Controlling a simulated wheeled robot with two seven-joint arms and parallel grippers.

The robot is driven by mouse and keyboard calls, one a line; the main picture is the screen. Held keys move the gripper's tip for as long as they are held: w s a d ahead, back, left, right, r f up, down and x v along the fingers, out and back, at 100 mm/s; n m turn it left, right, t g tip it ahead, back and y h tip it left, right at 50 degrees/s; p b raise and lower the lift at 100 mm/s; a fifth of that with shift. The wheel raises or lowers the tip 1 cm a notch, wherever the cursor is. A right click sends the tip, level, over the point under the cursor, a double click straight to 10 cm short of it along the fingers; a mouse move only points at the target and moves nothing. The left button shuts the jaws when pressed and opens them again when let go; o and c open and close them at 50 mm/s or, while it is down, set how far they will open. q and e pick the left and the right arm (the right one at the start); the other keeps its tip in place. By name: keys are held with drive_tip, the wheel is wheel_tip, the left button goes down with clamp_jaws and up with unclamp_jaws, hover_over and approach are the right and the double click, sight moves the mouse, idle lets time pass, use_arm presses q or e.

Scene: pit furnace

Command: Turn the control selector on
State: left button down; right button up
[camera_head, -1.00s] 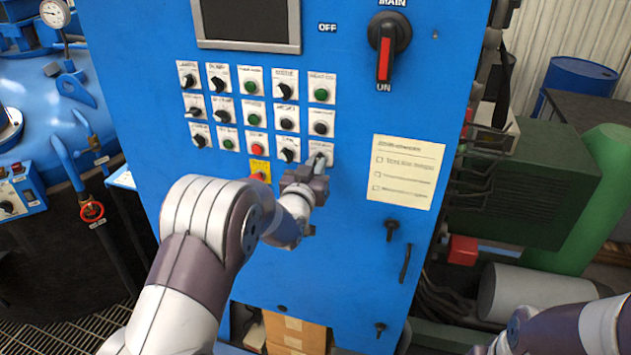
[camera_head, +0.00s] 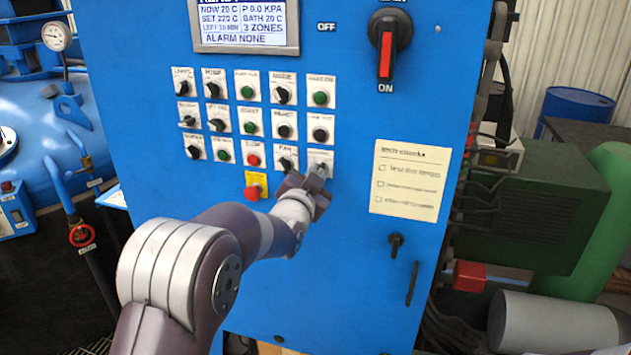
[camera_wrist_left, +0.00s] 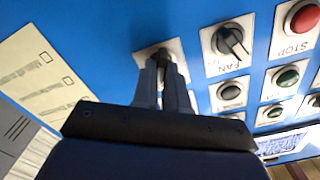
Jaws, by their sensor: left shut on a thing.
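The blue control cabinet carries a grid of small buttons and black selector knobs on white plates. My left gripper (camera_head: 318,176) is at the selector at the bottom right of the grid, whose white plate (camera_head: 320,157) shows above the jaws; its label is unreadable here. In the left wrist view the two fingers are shut on the dark selector knob (camera_wrist_left: 163,55), beside the FAN knob (camera_wrist_left: 231,40). The fingers hide much of the knob, so its exact angle is unclear. My right gripper is not in view.
The lit screen (camera_head: 247,24) shows temperatures and ALARM NONE. A red button on a yellow plate (camera_head: 255,188) sits close left of my left gripper. The red MAIN handle (camera_head: 386,52) points down to ON. A paper checklist (camera_head: 410,181) is at right.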

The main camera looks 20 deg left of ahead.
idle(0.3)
use_arm(q)
drive_tip(key=c, duration=1.2)
unclamp_jaws()
drive_tip(key=shift+o, duration=0.2)
drive_tip(key=shift+s, duration=0.25)
drive_tip(key=s+b, duration=0.4)
drive_tip(key=s, duration=0.8)
drive_tip(key=shift+a, duration=0.2)
drive_tip(key=shift+s, duration=0.1)
